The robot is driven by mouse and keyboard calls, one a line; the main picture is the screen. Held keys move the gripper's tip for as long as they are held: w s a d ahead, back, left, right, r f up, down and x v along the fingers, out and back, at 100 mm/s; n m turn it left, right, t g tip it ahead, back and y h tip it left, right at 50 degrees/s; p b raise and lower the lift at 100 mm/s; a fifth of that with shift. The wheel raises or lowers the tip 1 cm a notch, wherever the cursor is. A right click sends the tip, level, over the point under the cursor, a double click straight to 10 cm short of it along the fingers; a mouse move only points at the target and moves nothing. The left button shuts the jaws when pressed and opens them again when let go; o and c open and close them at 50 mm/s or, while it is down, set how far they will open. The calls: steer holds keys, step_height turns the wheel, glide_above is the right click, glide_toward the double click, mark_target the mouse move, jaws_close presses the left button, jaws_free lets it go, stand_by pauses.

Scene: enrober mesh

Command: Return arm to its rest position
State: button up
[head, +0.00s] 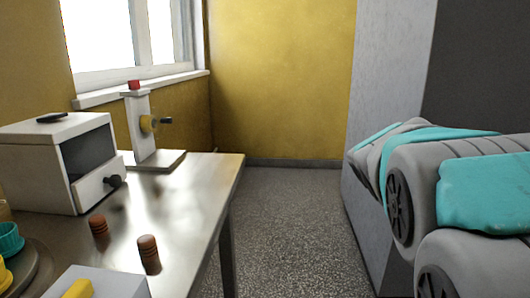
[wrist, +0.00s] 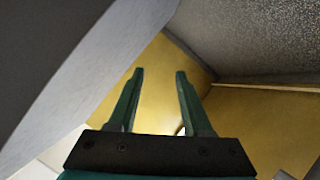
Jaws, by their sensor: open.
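My gripper (wrist: 160,75) shows in the wrist view with its two green fingers apart and nothing between them. Behind the fingers are the yellow wall and part of the speckled floor. In the head view my arm (head: 455,190), grey with teal parts, is folded at the right side, close to the grey panel. The gripper itself does not show in the head view.
A metal table (head: 190,215) stands at the left. On it are a white machine (head: 40,165) with a dark window, a white stand (head: 140,125) with a red top, and two brown ridged cylinders (head: 149,254). The speckled floor (head: 285,225) is clear. A tall grey panel (head: 385,75) rises at the right.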

steer(key=s+a+f+m+g+y, duration=0.1)
steer(key=s+a+f+g, duration=0.15)
steer(key=s+f, duration=0.6)
steer(key=s+a+f+m+g+y, duration=0.15)
steer(key=s+f+g, duration=0.3)
steer(key=s, duration=0.65)
steer(key=s+a+f+m+g, duration=0.1)
steer(key=s+f+g, duration=0.2)
steer(key=s+f, duration=0.5)
steer(key=s+a+f+g+y, duration=0.1)
steer(key=s+a+g, duration=0.1)
steer(key=s, duration=0.5)
steer(key=s+a+f+g, duration=0.2)
steer(key=s+a, duration=0.1)
steer(key=s, duration=0.5)
steer(key=shift+f+y, duration=0.15)
steer(key=shift+y, duration=0.2)
steer(key=shift+o, duration=0.2)
steer(key=shift+a+m, duration=0.1)
steer(key=shift+m, duration=0.15)
